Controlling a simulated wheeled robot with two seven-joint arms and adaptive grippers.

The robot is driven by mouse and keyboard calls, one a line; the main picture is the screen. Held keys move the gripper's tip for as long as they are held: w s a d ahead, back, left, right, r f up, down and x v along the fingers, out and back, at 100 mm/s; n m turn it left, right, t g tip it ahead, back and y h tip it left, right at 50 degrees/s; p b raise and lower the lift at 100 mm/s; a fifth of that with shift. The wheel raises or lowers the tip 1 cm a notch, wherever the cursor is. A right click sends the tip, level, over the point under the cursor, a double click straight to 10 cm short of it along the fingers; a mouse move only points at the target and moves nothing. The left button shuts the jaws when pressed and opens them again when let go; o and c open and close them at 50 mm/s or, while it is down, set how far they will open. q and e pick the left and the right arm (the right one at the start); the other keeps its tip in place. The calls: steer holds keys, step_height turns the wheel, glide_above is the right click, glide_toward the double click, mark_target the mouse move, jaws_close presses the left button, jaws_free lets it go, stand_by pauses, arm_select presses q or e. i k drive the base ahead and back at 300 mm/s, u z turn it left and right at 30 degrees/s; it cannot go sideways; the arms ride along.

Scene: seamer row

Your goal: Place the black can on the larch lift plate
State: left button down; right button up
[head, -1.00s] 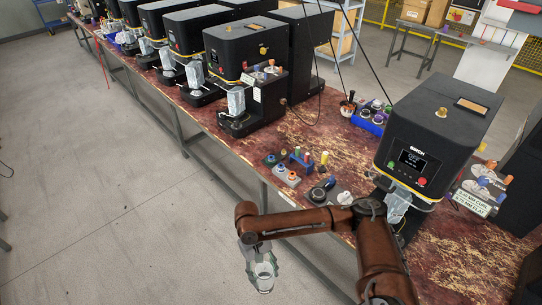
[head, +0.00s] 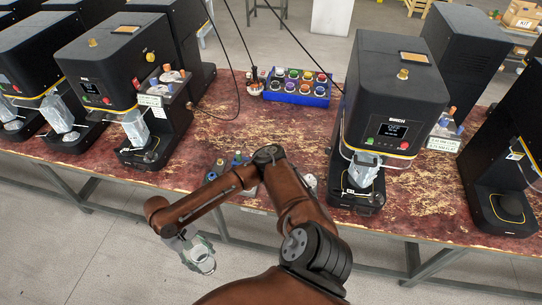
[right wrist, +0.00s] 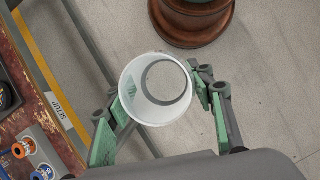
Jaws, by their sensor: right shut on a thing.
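My right gripper (head: 196,254) is shut on a can (head: 207,266), held in front of the table edge and over the floor. In the right wrist view, the gripper (right wrist: 160,95) has a green-padded finger on each side of the can (right wrist: 130,92). Its open mouth shows a pale inside wall and a grey round bottom; a black outside cannot be made out. The black machine labelled BIRCH (head: 385,115) stands right of centre, with a grey head above its lift plate. I cannot read LARCH on any machine, so the larch lift plate is not identified. My left gripper is not in view.
More black machines, one at left (head: 103,88) and one at far right (head: 500,190), stand along the worn red table (head: 260,140). A blue tray (head: 300,98) of coloured jars sits at the back. My arm hides part of the blue knobs at the front edge.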

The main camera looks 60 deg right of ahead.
mark_target(513, 204)
steer(key=z, duration=0.7)
steer(key=i, duration=0.8)
steer(key=z, duration=0.95)
